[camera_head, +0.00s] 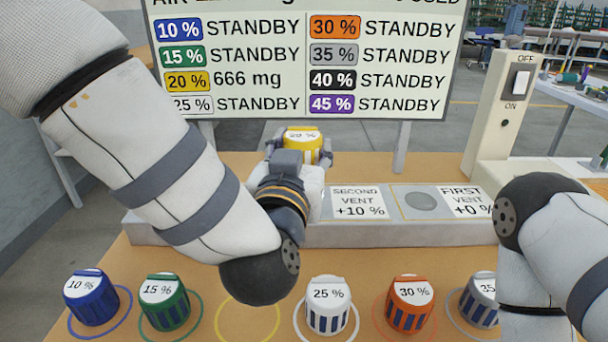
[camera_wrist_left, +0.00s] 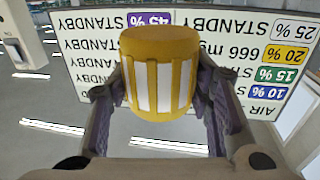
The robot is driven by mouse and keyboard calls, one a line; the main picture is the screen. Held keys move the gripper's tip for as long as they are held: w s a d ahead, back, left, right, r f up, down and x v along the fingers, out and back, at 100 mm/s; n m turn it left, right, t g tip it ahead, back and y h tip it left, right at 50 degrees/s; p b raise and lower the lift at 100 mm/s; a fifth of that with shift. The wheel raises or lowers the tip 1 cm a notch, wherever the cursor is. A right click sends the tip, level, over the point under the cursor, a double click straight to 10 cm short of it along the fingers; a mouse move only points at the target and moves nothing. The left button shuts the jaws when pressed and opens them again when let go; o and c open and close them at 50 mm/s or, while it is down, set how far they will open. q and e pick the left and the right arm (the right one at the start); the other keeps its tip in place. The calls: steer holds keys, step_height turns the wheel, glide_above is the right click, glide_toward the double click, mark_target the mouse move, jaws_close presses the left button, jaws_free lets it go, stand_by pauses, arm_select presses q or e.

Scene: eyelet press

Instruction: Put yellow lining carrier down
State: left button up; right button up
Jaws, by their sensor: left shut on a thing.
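The yellow lining carrier (camera_head: 303,143) is held by my left gripper (camera_head: 300,158) above the back of the bench, in front of the display board. In the left wrist view the carrier (camera_wrist_left: 160,75) is a yellow drum with white slots, clasped between the two fingers of the left gripper (camera_wrist_left: 160,95). A yellow ring (camera_head: 247,320) on the bench front, between the green and white carriers, is empty; my left arm partly covers it. My right arm shows at the right edge, but its gripper is out of view.
Blue (camera_head: 92,298), green (camera_head: 165,302), white (camera_head: 328,305), orange (camera_head: 408,304) and grey (camera_head: 480,298) carriers stand at their rings along the front. A grey vent block (camera_head: 424,234) lies behind them. A switch post (camera_head: 503,105) stands back right.

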arm_select(q)
steer(key=w+f, duration=0.2)
steer(key=f, duration=0.1)
steer(key=w+f+b, duration=0.1)
steer(key=f, duration=0.1)
steer(key=shift+d, duration=0.15)
steer(key=shift+w+d+f, duration=0.1)
steer(key=shift+w+f, duration=0.35)
steer(key=shift+w, duration=0.15)
step_height(320, 180, down, 3)
steer(key=shift+w+f+b, duration=0.15)
steer(key=shift+b, duration=0.35)
arm_select(e)
steer(key=shift+g, duration=0.6)
steer(key=s+f, duration=0.3)
steer(key=shift+s+f, duration=0.1)
steer(key=shift+s, duration=0.05)
arm_select(q)
steer(key=o, duration=1.2)
